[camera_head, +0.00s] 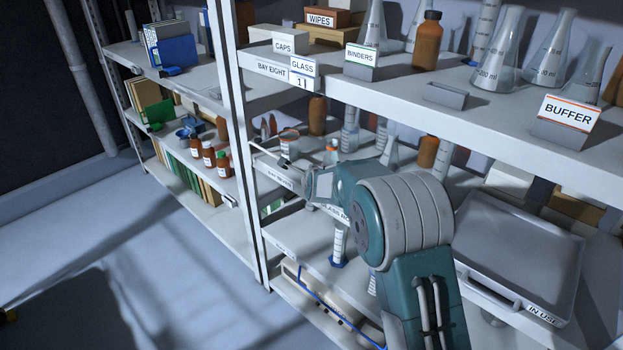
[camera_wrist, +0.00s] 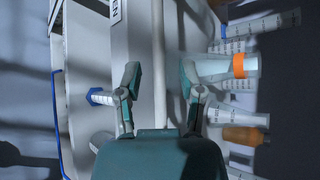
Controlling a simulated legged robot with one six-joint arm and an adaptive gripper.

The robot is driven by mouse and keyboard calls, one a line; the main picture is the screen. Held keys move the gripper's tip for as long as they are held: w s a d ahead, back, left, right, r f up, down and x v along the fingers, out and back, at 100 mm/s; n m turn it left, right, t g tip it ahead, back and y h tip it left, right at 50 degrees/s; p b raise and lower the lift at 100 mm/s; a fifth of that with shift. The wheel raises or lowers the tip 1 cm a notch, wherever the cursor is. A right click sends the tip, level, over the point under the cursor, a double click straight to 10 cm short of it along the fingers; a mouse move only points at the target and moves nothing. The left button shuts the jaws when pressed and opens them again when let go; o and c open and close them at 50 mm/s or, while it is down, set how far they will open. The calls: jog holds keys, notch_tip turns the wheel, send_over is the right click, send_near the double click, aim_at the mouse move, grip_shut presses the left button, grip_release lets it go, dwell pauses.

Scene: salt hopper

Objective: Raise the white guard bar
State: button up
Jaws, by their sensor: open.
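The white guard bar (camera_wrist: 159,40) appears in the wrist view as a long pale strip along the front edge of a shelf. It runs between my two fingers. In the head view a thin white bar (camera_head: 264,152) slants at the left end of the middle shelf, just beyond my gripper; it looks like the same bar. My gripper (camera_wrist: 160,76) is open, with one finger on each side of the strip. I cannot tell whether either finger touches it. In the head view my gripper (camera_head: 281,183) is at the middle shelf's front edge, partly hidden by my wrist.
Flasks and an orange-banded glass vessel (camera_wrist: 238,67) stand close beside one finger. A blue-footed cylinder (camera_head: 338,243) stands on the shelf below. The upper shelf (camera_head: 400,95) overhangs my arm. The floor at left is clear.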

jog(key=v, duration=1)
jog(key=shift+s, duration=0.3)
jog(key=shift+r, duration=0.1)
jog(key=s+d+r+n+g+h, duration=0.1)
jog(key=s+d+r+n+g, duration=0.1)
jog(key=s+d+r+n, duration=0.5)
jog(key=s+d+r+n+g, duration=0.1)
jog(key=s+d+r+n, duration=0.3)
jog(key=s, duration=0.6)
jog(key=s+d+f+n+g+h, duration=0.1)
jog(key=s+d+n, duration=0.3)
jog(key=s, duration=0.6)
jog(key=s+d+f+n+g+h, duration=0.1)
jog(key=s+d+n, duration=0.4)
jog(key=s, duration=0.6)
jog(key=shift+s+d+f+n+g, duration=0.2)
jog(key=shift+s+f+n+g, duration=0.05)
jog(key=shift+n+g, duration=0.45)
